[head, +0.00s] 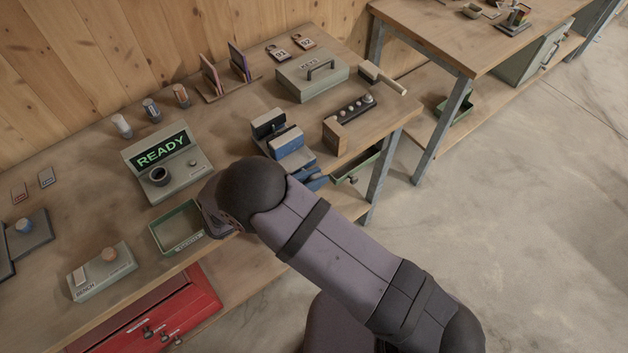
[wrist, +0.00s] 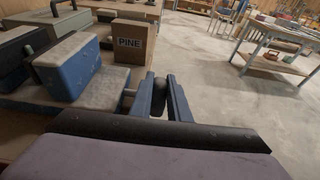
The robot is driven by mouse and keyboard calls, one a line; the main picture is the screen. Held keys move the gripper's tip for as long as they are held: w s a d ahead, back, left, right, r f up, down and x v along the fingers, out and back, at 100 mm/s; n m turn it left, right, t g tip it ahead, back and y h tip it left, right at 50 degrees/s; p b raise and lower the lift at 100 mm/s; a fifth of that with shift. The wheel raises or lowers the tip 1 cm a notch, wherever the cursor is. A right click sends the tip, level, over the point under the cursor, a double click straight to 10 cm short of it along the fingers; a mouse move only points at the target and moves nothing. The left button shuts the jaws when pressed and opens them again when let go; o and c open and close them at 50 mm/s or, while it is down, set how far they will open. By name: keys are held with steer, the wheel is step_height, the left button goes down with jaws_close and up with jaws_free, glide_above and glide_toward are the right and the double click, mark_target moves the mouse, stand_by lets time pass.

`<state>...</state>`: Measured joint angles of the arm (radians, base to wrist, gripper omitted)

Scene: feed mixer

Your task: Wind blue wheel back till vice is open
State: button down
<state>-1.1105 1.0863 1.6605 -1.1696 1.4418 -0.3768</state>
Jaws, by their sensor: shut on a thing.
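A narrow gap shows between the jaws. In the wrist view the blue front jaw (wrist: 72,72) is large at the left, above a grey base. My gripper (wrist: 156,96) is shut on a dark rounded handle (wrist: 159,92), in front of the vice. The wheel rim cannot be made out. In the head view my arm hides most of the gripper and the wheel; only bits of blue show beside it.
A wooden block marked PINE (wrist: 132,42) stands beyond the vice. A READY console (head: 165,163) and green tray (head: 178,227) lie left. Floor is free at right.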

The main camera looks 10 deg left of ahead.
stand_by(0.3)
steer(key=c, duration=1.7)
jaws_free()
steer(key=shift+b+v, duration=1.45)
steer(key=shift+v, duration=2.25)
